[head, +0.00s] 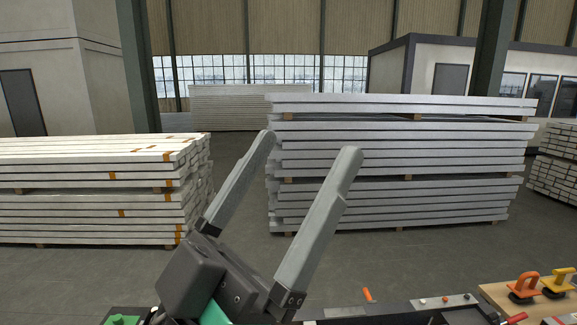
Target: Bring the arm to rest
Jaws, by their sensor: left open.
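My left gripper (311,150) shows large in the head view, low and left of the middle. Its two long grey fingers point up and stand wide apart. Nothing is between them. The gap shows only floor and stacked boards far behind. The gripper hides part of the floor and the left edge of the grey stack. My right gripper is not in the picture.
A work surface with a dark rail (395,309) runs along the bottom right. On its wooden board (497,291) stand an orange-handled tool (523,284) and a yellow-handled one (556,281). Stacks of white boards (95,185) and grey boards (400,160) stand farther back on open floor.

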